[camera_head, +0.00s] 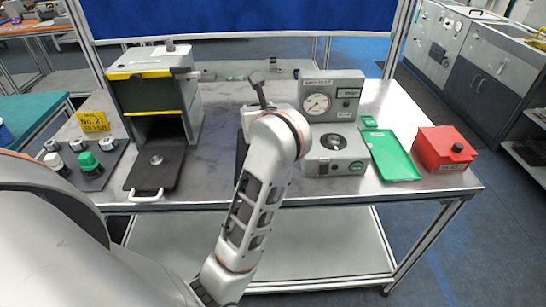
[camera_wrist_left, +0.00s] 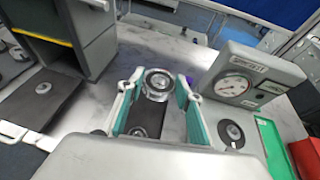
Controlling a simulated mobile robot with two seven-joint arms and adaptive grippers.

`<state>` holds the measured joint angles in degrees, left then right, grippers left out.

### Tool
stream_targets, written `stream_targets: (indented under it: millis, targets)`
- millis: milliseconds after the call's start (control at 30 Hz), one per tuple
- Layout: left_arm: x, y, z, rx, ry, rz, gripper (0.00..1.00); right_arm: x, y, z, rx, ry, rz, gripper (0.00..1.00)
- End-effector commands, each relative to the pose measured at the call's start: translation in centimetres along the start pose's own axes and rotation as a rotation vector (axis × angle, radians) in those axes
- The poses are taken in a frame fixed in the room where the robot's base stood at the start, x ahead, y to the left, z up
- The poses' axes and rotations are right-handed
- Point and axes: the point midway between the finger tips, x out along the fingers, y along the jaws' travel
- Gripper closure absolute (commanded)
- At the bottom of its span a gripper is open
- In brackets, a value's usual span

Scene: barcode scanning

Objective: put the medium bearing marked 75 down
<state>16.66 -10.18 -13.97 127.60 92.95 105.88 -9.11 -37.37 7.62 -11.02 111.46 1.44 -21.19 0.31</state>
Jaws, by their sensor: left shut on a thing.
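My left gripper (camera_wrist_left: 160,80) is shut on a metallic ring-shaped bearing (camera_wrist_left: 158,84), held between its teal-lined fingers in the left wrist view. No marking is readable on it. A dark pad (camera_wrist_left: 147,118) shows below and in front of the bearing; whether they touch cannot be told. In the head view my left arm hides the gripper and bearing, and an edge of the dark pad (camera_head: 241,152) shows beside the arm. My right gripper is in neither view.
At left, a box machine (camera_head: 190,122) has a black tray (camera_head: 139,178) bearing a round metal part (camera_head: 156,160). A gauge unit (camera_head: 345,85) with a round part (camera_head: 334,142), a green tray (camera_head: 398,160) and a red box (camera_head: 445,150) stand at right. Knobs (camera_head: 87,160) are far left.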

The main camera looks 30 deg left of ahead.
Motion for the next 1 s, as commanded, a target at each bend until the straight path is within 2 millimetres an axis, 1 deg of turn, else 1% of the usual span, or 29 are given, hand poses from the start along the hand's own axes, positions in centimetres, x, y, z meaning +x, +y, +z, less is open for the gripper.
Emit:
stream_targets:
  millis: [33, 100, 200, 267, 333, 367, 467, 800, 900, 1000]
  targets:
    - [0.9, 0.1, 1.1, -0.012, 0.003, 0.013, 0.94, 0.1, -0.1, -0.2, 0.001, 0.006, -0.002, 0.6]
    - [1.8, 0.2, 2.2, -0.017, 0.006, 0.027, 0.94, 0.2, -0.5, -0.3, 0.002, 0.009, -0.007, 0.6]
    - [2.8, 0.4, 3.1, -0.022, 0.013, 0.039, 0.94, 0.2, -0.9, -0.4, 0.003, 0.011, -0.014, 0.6]
    - [3.2, 0.5, 3.4, -0.022, 0.014, 0.043, 0.94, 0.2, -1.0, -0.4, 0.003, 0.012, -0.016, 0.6]
    - [3.6, 0.6, 3.1, -0.021, 0.016, 0.047, 0.94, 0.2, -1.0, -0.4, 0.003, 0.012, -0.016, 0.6]
    - [3.8, 0.6, 2.7, -0.02, 0.017, 0.048, 0.94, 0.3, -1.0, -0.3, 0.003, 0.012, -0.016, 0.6]
    - [4.5, 0.6, 0.9, -0.016, 0.018, 0.05, 0.94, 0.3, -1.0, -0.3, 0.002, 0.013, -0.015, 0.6]
    - [7.5, 0.6, -6.8, -0.014, 0.017, 0.049, 0.94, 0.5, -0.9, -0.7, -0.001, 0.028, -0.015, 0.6]
    - [8.3, 0.6, -8.8, -0.016, 0.016, 0.048, 0.94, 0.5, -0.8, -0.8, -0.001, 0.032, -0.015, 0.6]
    - [8.8, 0.5, -10.1, -0.018, 0.016, 0.047, 0.94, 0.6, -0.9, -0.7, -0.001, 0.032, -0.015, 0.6]
